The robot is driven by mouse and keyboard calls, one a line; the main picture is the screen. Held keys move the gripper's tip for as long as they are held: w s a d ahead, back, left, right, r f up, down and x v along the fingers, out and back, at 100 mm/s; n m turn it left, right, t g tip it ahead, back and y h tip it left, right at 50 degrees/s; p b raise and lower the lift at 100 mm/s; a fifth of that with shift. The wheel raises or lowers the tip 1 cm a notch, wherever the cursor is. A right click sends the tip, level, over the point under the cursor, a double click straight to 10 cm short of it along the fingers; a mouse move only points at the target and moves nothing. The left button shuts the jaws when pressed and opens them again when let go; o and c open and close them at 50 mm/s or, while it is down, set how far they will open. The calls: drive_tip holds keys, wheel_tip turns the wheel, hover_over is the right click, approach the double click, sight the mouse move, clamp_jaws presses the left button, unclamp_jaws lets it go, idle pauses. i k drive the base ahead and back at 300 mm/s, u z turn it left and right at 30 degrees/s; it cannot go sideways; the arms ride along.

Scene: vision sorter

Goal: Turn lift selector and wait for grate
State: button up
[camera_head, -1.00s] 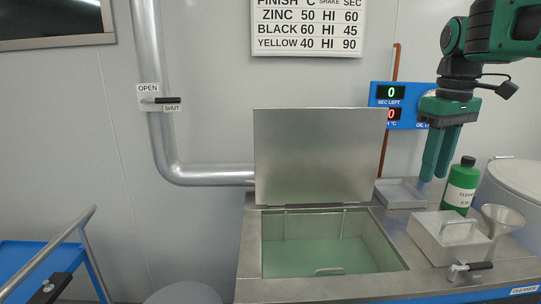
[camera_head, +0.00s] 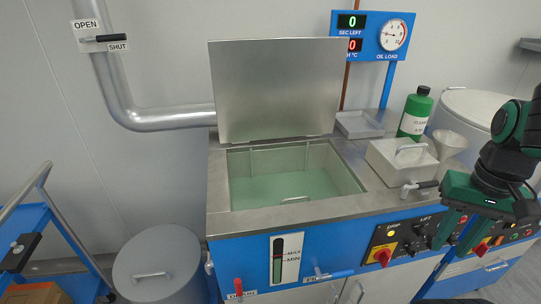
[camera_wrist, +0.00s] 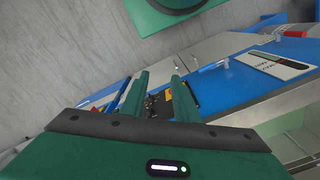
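The control panel (camera_head: 402,238) is on the blue front of the wash station and carries black knobs and a red-on-yellow knob. A LIFT label shows near its top right, by a black knob (camera_head: 419,229); I cannot tell how that knob is set. My gripper (camera_head: 457,246) is open and empty, fingers down, in front of the panel's right part. In the wrist view its fingertips (camera_wrist: 160,76) are apart, with the dark panel beyond and between them. The open tank (camera_head: 290,182) holds green liquid. Thin upright rods show at its back; the grate itself is not clearly visible.
The tank lid (camera_head: 277,90) stands raised. A display (camera_head: 352,32) reads 0 seconds left. A green bottle (camera_head: 415,113), a lidded metal box (camera_head: 402,162) and a funnel (camera_head: 448,144) stand on the right of the counter. A blue cart (camera_head: 32,235) stands at the left.

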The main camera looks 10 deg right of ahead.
sight(421, 233)
drive_tip(key=u, duration=0.3)
drive_tip(key=k, duration=1.5)
drive_tip(key=z, duration=0.2)
